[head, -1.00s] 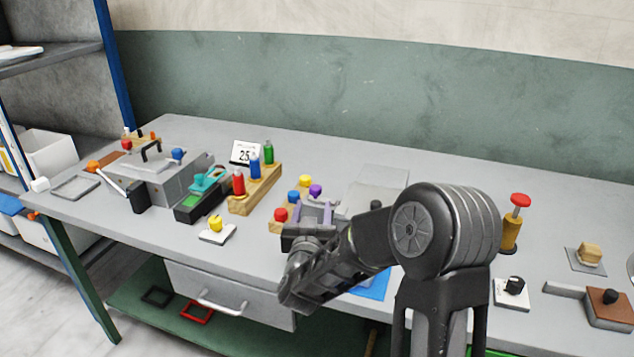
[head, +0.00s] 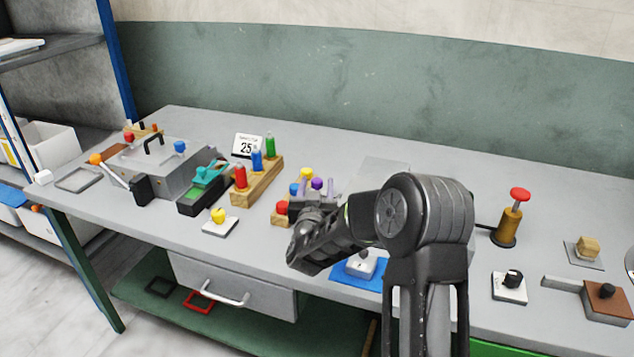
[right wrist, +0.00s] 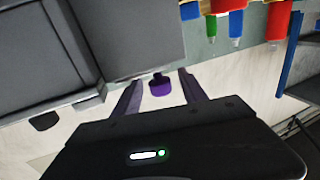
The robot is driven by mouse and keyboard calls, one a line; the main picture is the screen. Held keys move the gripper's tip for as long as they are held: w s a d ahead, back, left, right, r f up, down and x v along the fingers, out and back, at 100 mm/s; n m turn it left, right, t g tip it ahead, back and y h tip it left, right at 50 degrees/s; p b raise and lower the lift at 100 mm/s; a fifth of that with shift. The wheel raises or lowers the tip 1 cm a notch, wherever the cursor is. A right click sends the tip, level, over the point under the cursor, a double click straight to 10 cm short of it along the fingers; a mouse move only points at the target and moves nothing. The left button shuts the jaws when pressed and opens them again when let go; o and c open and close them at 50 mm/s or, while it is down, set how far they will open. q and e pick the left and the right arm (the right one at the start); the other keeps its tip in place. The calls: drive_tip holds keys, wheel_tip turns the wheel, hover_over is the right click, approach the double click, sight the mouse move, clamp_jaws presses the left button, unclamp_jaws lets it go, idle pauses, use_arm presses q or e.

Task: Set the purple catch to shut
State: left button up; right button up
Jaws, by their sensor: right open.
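The purple catch shows as a small dark purple knob (head: 317,184) near the middle of the bench, and in the right wrist view (right wrist: 160,86). My right gripper (head: 317,190) reaches over the bench from the front, with its pale purple fingers apart. In the right wrist view the fingers (right wrist: 159,82) stand to either side of the knob, with gaps between. I cannot tell whether the knob is fully between the tips or just beyond them. The catch's base is hidden by the gripper. My left gripper is not in view.
Yellow (head: 306,174), blue and red (head: 281,208) knobs stand close to the catch. A wooden rack (head: 258,188) with coloured bottles is to the left. A grey box (right wrist: 125,35) fills the upper left of the wrist view. A blue mat (head: 350,272) lies at the front.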

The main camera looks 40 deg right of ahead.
drive_tip(key=shift+w+d, duration=0.25)
drive_tip(key=shift+c, duration=0.5)
clamp_jaws()
idle(0.9)
